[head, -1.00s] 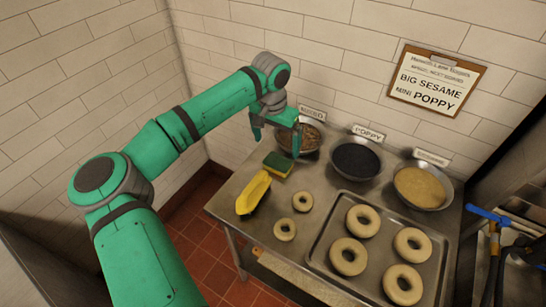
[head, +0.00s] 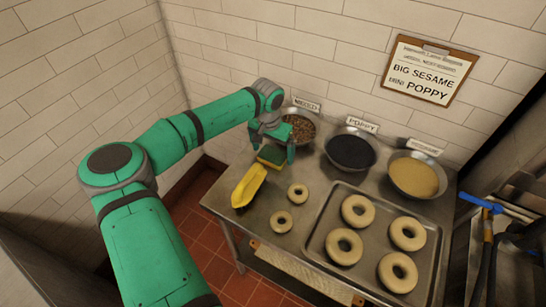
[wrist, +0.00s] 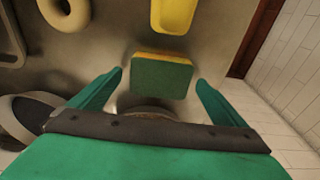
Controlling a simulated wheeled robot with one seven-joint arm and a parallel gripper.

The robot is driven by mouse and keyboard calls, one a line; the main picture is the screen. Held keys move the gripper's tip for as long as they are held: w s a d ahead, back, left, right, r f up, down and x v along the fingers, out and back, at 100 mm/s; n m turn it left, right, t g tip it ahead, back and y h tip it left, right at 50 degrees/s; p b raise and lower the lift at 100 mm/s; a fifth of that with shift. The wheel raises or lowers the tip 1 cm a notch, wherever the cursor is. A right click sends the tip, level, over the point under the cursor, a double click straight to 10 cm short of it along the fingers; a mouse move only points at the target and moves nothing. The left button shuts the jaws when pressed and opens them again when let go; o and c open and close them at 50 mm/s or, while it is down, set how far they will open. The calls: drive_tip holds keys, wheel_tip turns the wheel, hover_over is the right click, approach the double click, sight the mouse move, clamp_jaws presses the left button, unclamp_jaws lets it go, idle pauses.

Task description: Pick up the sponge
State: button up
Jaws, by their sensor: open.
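The sponge (head: 271,156) is a small block with a green top and a yellow lower layer, lying on the metal table (head: 232,211) near its back left corner. My gripper (head: 273,150) is over it in the head view and hides part of it. In the wrist view the sponge (wrist: 161,76) lies ahead between the two green fingers (wrist: 158,88), with a gap on each side. My gripper is open and holds nothing. How high the fingertips are above the table is hard to tell.
A yellow scoop-like item (head: 248,187) lies just in front of the sponge. Bowls of mixed seeds (head: 298,127), poppy (head: 351,152) and sesame (head: 415,176) stand along the wall. Two small bagels (head: 298,193) and a tray (head: 319,238) of larger bagels are to the right.

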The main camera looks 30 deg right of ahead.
sight(273, 153)
drive_tip(key=c, duration=1.1)
drive_tip(key=shift+r, duration=0.45)
wheel_tip(273, 153, up, 2)
drive_tip(key=shift+r, duration=0.15)
drive_tip(key=s+a+r, duration=0.3)
drive_tip(key=s+r, duration=0.7)
drive_tip(key=s, duration=0.3)
drive_tip(key=shift+s+a, duration=0.25)
drive_tip(key=shift+a, duration=0.15)
